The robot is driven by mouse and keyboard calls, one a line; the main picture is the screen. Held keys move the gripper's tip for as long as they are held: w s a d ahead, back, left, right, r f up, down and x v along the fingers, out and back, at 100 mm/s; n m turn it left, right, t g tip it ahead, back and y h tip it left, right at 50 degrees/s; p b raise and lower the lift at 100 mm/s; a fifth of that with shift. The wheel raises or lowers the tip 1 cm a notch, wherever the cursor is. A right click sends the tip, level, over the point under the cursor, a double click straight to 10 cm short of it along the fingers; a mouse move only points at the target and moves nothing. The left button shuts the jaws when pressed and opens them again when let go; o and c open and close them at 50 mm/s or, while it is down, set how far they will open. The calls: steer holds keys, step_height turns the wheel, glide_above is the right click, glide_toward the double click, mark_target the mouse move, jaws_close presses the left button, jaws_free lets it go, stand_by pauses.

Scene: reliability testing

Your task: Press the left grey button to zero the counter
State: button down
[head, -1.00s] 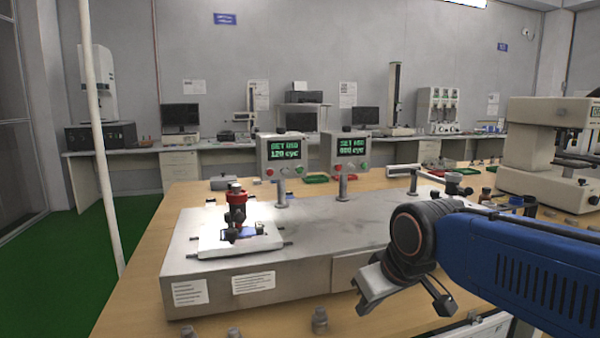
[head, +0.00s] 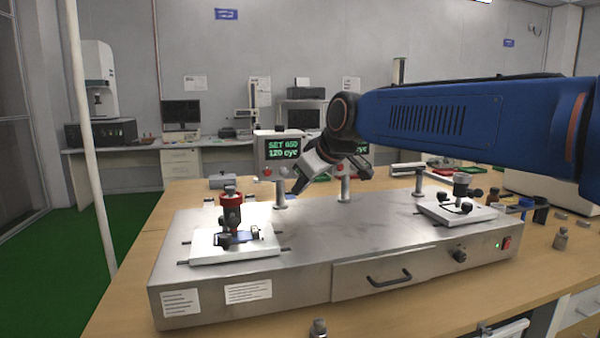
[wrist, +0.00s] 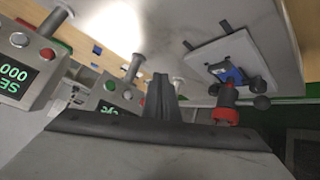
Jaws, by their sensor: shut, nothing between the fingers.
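My gripper (head: 299,184) is in front of the counters in the head view, above the bench. In the wrist view my gripper's dark fingers (wrist: 164,80) are together and empty, to the right of the left counter's buttons. I cannot tell the gap to the buttons.
The right counter (wrist: 25,75) shows "000" and is partly behind my arm in the head view. A fixture with a red collar (head: 231,200) stands on a white plate on the bench (head: 330,240). Another fixture (head: 460,190) stands at the right. The bench's middle is clear.

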mark_target(284, 171)
steer(key=shift+w+a+r, duration=0.45)
steer(key=shift+w+a, duration=0.1)
steer(key=shift+w, duration=0.2)
steer(key=w+a, duration=0.2)
steer(key=w, duration=0.6)
steer(key=shift+w+a, duration=0.15)
steer(key=shift+w, duration=0.05)
steer(key=shift+w, duration=0.15)
stand_by(1.9)
steer(key=shift+w+a, duration=0.1)
steer(key=shift+w, duration=0.2)
steer(key=shift+w+a, duration=0.1)
steer(key=shift+w, duration=0.2)
stand_by(0.8)
stand_by(0.3)
steer(key=shift+s+d, duration=0.2)
steer(key=shift+s, duration=0.55)
